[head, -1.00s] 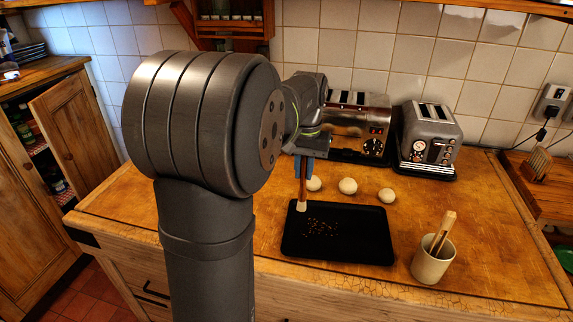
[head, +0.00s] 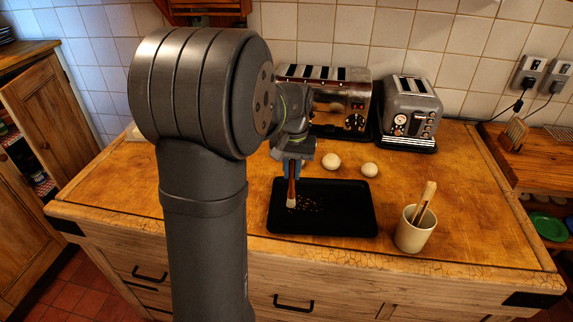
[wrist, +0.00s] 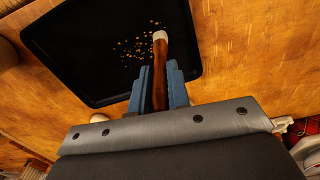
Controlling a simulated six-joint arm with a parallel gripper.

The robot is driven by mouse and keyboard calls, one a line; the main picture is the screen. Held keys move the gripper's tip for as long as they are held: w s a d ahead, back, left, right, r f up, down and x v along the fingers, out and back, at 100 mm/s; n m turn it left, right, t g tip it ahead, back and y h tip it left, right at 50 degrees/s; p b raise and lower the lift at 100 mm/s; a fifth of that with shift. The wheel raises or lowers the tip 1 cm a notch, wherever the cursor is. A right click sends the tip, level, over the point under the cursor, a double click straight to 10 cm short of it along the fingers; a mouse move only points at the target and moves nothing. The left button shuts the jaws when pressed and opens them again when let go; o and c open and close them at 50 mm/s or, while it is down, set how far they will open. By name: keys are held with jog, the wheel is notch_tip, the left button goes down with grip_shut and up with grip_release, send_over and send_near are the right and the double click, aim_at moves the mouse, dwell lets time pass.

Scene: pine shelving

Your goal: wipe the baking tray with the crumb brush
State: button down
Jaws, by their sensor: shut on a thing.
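The black baking tray (head: 340,220) lies flat on the wooden worktop, with brown crumbs (head: 308,203) scattered on its left part. My gripper (head: 293,168) is above the tray's left back side, pointing down, shut on the handle of the crumb brush (head: 291,193). The brush has a brown handle and a pale tip, which is low over the tray beside the crumbs. In the wrist view the brush (wrist: 160,70) sticks out from between the blue fingers (wrist: 158,88), its pale tip at the crumbs' edge on the tray (wrist: 75,60). I cannot tell whether the tip touches the tray.
Pale round balls (head: 331,161) sit behind the tray. A cream cup (head: 408,236) holding wooden utensils stands at its right. A chrome toaster (head: 350,100) and a grey toaster (head: 411,108) stand against the tiled wall. The worktop right of the cup is clear.

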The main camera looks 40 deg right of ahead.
jog(key=shift+s+d, duration=3.2)
jog(key=shift+d, duration=0.65)
jog(key=w+a, duration=0.4)
jog(key=w, duration=0.1)
jog(key=w+a, duration=0.2)
jog(key=w, duration=0.1)
jog(key=shift+s+d, duration=3.2)
jog(key=shift+d, duration=0.45)
notch_tip(320, 180, up, 8)
jog(key=shift+w, duration=0.1)
